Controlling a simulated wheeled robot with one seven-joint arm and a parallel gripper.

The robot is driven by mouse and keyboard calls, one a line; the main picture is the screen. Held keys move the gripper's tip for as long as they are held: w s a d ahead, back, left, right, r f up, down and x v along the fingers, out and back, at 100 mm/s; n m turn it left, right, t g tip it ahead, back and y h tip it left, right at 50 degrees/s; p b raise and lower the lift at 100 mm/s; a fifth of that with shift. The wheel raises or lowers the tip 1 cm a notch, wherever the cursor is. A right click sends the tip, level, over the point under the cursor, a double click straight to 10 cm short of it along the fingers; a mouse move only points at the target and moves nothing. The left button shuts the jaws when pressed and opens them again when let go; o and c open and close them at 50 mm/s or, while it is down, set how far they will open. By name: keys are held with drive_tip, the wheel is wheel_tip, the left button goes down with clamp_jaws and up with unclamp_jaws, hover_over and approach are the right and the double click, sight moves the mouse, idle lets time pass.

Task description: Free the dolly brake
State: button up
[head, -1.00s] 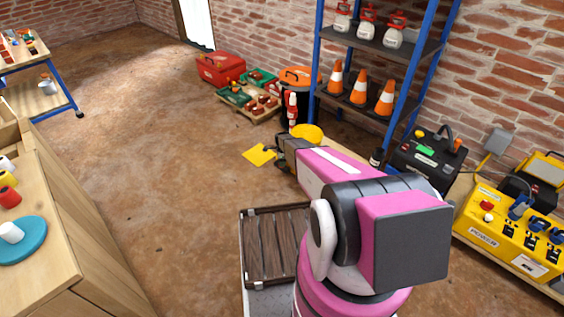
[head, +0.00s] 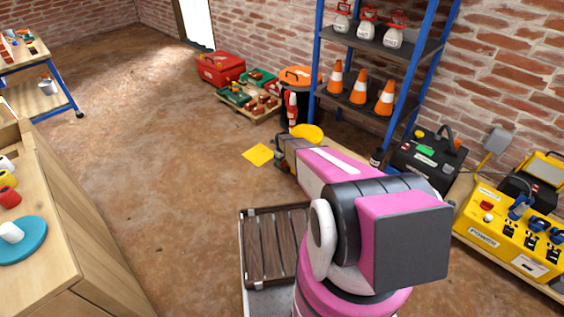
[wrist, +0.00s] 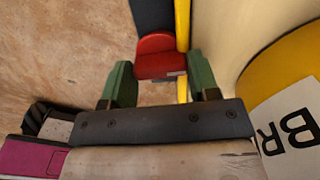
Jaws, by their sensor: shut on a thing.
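A red piece (wrist: 160,57), which looks like the brake lever, sits between the two green fingers of my gripper (wrist: 163,84) in the wrist view. My gripper is shut on it. A thin yellow bar (wrist: 183,25) runs beside the red piece. To the right, a yellow surface (wrist: 265,75) carries a white label (wrist: 293,128) with the letters "BR", partly cut off. In the head view, my gripper (head: 282,156) is low, next to a yellow rounded part (head: 307,132). My arm hides most of what lies behind it, and the dolly cannot be made out as a whole.
A yellow sheet (head: 258,154) lies on the floor left of my gripper. A blue-framed shelf (head: 399,95) with cones stands behind, beside an orange-lidded bin (head: 298,76). A yellow power unit (head: 500,228) stands at right, a wooden bench (head: 85,225) at left. The floor between is open.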

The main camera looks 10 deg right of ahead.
drive_tip(key=shift+m, duration=0.4)
drive_tip(key=o, duration=0.9)
wheel_tip(320, 180, up, 11)
drive_tip(key=shift+f, duration=0.1)
drive_tip(key=shift+s, duration=0.1)
idle(0.4)
drive_tip(key=s+r+n, duration=0.9)
drive_tip(key=s+r, duration=0.1)
drive_tip(key=s, duration=0.2)
drive_tip(key=s+r+n, duration=1)
drive_tip(key=s, duration=0.3)
drive_tip(key=s+r+n, duration=1)
drive_tip(key=s+r, duration=0.1)
drive_tip(key=s, duration=0.1)
drive_tip(key=shift+s+a, duration=0.3)
drive_tip(key=shift+a, duration=0.05)
